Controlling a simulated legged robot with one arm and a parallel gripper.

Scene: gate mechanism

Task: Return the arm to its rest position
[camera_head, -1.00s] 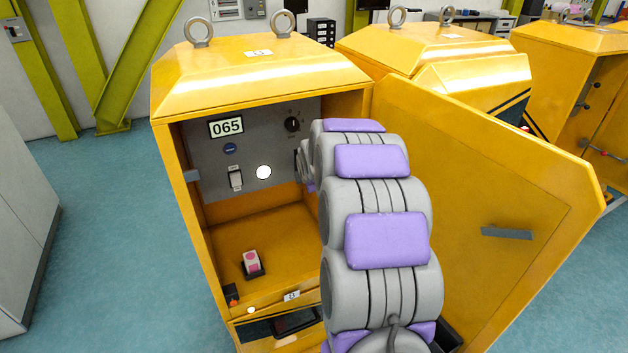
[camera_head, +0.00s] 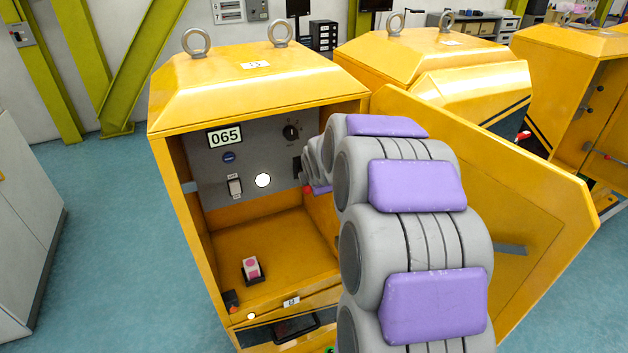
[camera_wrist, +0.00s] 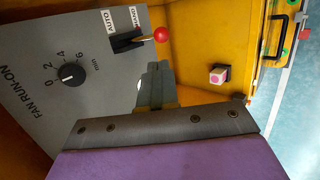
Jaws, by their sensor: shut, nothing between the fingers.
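My arm reaches into the open yellow cabinet (camera_head: 255,90) in the head view, along the right side of its opening. Its links hide most of my gripper there. In the wrist view my gripper (camera_wrist: 154,76) is shut, with nothing between its fingers. It is close to the grey control panel (camera_wrist: 35,55). The red ball of a lever switch (camera_wrist: 161,34) shows just beyond the fingertips, with a visible gap between them. The red ball also shows in the head view (camera_head: 307,190), beside my arm.
The panel carries a fan run-on dial (camera_wrist: 72,74) and a display (camera_head: 225,137) reading 065. A pink-button box (camera_head: 251,269) sits on the cabinet floor. The open yellow door (camera_head: 550,215) stands right of my arm. Open blue floor (camera_head: 100,220) lies left.

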